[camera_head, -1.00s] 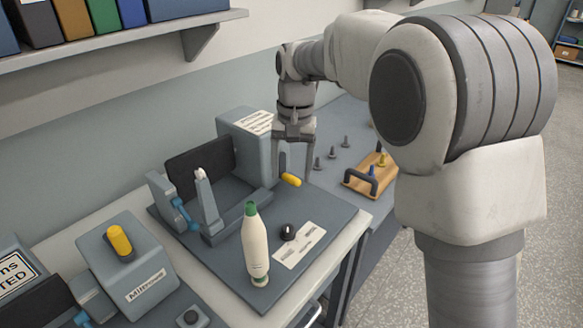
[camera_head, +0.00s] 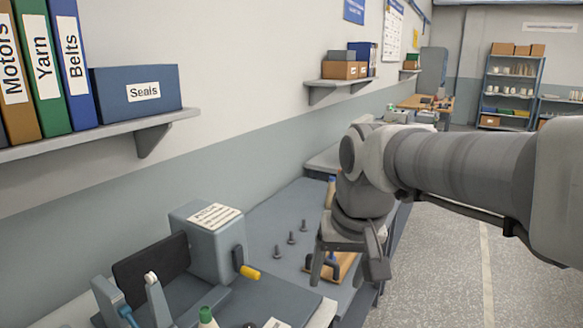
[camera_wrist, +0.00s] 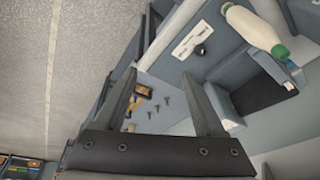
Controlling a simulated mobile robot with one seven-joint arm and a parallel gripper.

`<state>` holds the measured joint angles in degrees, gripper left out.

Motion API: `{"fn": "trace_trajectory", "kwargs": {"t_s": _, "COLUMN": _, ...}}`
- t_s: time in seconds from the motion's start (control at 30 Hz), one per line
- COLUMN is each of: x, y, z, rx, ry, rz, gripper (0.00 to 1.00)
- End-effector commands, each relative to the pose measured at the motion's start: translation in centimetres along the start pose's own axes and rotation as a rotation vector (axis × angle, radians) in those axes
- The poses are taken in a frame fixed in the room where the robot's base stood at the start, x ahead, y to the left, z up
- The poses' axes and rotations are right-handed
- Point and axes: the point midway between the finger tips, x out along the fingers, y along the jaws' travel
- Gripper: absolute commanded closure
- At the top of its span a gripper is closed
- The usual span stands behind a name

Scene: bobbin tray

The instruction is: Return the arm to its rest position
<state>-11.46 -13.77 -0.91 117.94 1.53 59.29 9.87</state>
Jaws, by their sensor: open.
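My gripper (camera_head: 350,266) hangs at the end of my arm, above the right edge of the bench, with its fingers pointing down. Its fingers also show in the wrist view (camera_wrist: 165,75), spread wide with nothing between them. It is to the right of the grey machine (camera_head: 205,240) with the yellow handle (camera_head: 250,272) and apart from it. Behind and below my gripper, the wooden tray (camera_head: 342,268) with a dark handle is partly hidden. It also shows in the wrist view (camera_wrist: 139,92).
Several grey pegs (camera_head: 291,238) stand on the bench. Wall shelves (camera_head: 100,135) hold binders and a blue box. Open floor (camera_head: 450,230) lies to the right.

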Motion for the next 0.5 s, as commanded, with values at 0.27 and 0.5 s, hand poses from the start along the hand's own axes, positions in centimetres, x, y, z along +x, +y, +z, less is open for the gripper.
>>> {"fn": "trace_trajectory", "kwargs": {"t_s": 0.27, "x": -1.6, "y": 4.7, "z": 7.1, "rx": -0.005, "ry": 0.131, "rz": 0.035, "gripper": 0.29}}
{"fn": "trace_trajectory", "kwargs": {"t_s": 0.5, "x": -1.1, "y": 6.6, "z": 11.2, "rx": -0.015, "ry": 0.2, "rz": 0.07, "gripper": 0.29}}
